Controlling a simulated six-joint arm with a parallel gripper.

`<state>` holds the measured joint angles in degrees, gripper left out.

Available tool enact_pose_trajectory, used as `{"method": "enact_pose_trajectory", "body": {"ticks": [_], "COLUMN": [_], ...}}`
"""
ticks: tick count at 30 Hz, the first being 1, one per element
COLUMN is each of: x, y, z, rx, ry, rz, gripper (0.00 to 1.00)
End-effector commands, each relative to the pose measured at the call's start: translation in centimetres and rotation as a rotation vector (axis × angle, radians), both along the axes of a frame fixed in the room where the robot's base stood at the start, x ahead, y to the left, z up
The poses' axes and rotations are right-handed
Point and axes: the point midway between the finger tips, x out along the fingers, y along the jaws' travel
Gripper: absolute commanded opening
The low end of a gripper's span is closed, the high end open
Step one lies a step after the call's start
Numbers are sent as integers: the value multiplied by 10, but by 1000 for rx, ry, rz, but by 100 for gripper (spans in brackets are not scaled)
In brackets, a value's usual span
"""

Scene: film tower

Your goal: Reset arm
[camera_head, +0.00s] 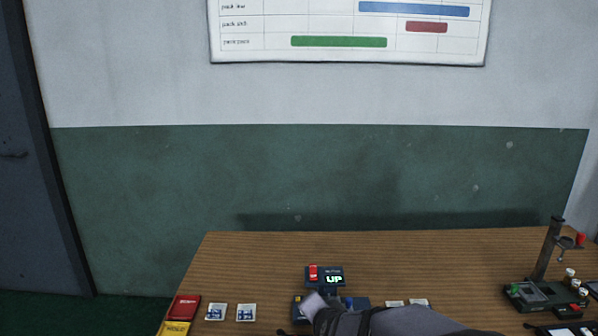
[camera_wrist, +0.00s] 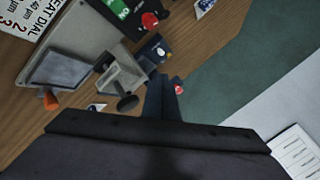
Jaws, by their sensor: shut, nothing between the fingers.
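My arm (camera_head: 415,321) reaches in from the bottom right in the head view, over the front of the wooden table (camera_head: 400,250). My gripper (camera_wrist: 164,82) shows as dark fingers in the middle of the wrist view, shut and empty. Its fingertips cannot be made out clearly in the head view. Whether the gripper touches the device is not clear.
White-and-blue cards (camera_head: 217,312) and red and yellow packets (camera_head: 184,307) lie at the left. A dark stand with a post (camera_head: 549,250) stands at the right. The table's back strip is clear.

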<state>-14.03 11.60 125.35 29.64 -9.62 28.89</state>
Motion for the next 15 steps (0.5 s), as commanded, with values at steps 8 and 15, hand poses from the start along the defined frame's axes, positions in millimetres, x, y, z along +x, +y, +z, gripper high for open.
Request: {"method": "enact_pose_trajectory", "body": {"ticks": [8,15], "x": [-90,-208], "y": [-22,-71], "z": [-50,-105], "rx": [-67,-343], "ry": [322,594], "rz": [155,507], "gripper": [0,0]}}
